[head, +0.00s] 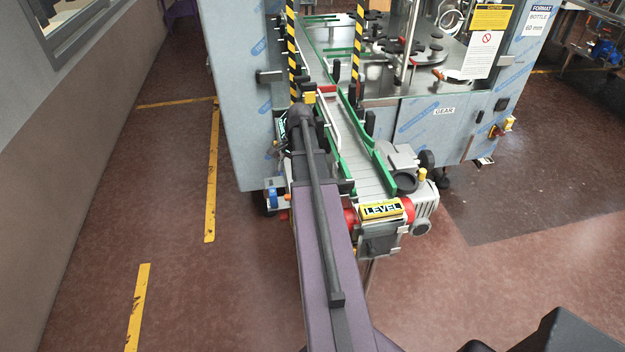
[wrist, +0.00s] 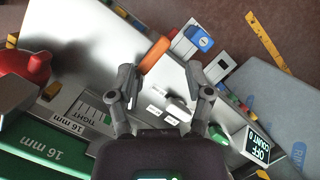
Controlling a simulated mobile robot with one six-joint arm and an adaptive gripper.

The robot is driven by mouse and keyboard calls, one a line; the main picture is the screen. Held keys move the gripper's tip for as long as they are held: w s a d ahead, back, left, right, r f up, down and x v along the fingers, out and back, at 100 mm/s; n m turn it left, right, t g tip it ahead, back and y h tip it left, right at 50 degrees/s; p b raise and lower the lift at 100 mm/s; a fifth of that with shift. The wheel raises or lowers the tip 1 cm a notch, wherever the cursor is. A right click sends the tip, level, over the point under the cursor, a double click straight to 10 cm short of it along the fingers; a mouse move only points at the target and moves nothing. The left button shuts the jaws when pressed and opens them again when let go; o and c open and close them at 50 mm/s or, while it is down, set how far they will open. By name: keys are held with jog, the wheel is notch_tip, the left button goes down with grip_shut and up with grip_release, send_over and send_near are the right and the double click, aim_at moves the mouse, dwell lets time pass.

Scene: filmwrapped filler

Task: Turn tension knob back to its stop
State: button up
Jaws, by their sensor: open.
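My gripper (wrist: 160,78) is open in the wrist view, its two dark fingers spread over a pale metal plate (wrist: 95,50). A small grey-white knob-like part (wrist: 178,108) with several small white labels shows between and below the fingers. It looks like a knob, but I cannot tell for sure that it is the tension knob or read its setting. A scale marked "TIGHT" (wrist: 80,108) lies left of the fingers. An orange handle (wrist: 158,52) stands just beyond the fingertips. In the head view my arm hides the fingers and the spot below them.
A blue-topped part (wrist: 200,38) and a counter display (wrist: 257,145) are at right. The conveyor (head: 365,170) and a "LEVEL" box (head: 381,209) lie right of my arm.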

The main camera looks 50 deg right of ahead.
jog(key=s+d+r+m+p, duration=0.1)
jog(key=s+d+r, duration=0.1)
jog(key=d, duration=0.4)
jog(key=s+d+r+m+y+p, duration=0.1)
jog(key=s+d+r+m+p, duration=0.1)
jog(key=d, duration=0.4)
jog(key=shift+s+d, duration=0.3)
jog(key=shift+s, duration=0.15)
jog(key=b+x, duration=0.6)
jog(key=x, duration=0.1)
jog(key=b+x, duration=0.6)
jog(key=b, duration=0.1)
jog(key=shift+w+a+f, duration=0.15)
jog(key=shift+w+f, duration=0.1)
jog(key=shift+f, duration=0.1)
jog(key=shift+c, duration=0.2)
grip_shut()
